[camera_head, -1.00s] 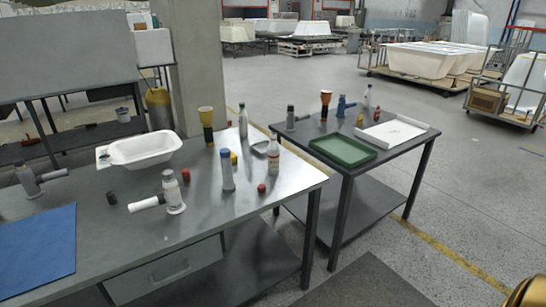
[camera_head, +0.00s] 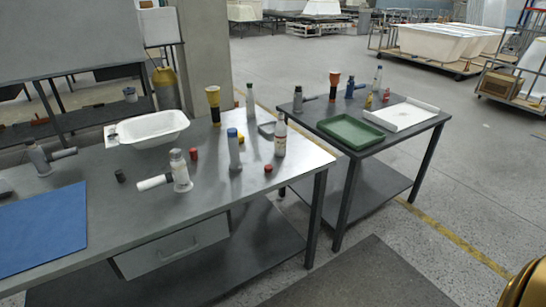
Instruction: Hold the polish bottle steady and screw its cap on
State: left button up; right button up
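Several bottles stand upright on the long grey workbench (camera_head: 110,238). A pale bottle with a red label (camera_head: 280,138) is near its right end, and a grey bottle (camera_head: 250,102) stands behind it. I cannot tell which is the polish bottle. Small loose pieces that look like caps lie on the bench: a red one (camera_head: 268,169) in front of the labelled bottle, another red one (camera_head: 194,154), a dark one (camera_head: 120,176) and a yellow one (camera_head: 241,139). Which belongs to the polish bottle is unclear. Neither of my grippers is in view.
The bench also holds a white basin (camera_head: 150,127), a blue-capped cylinder (camera_head: 234,155), grey tools and a blue mat (camera_head: 38,232). A second table (camera_head: 411,131) to the right carries a green tray (camera_head: 349,133) and a white tray (camera_head: 400,114). Open floor lies right of both.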

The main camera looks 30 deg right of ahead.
aim_at(281, 131)
jog(key=i+l+z, duration=0.15)
jog(key=i+z, duration=0.15)
jog(key=i, duration=0.55)
jog(key=i+z, duration=0.35)
jog(key=i, duration=0.5)
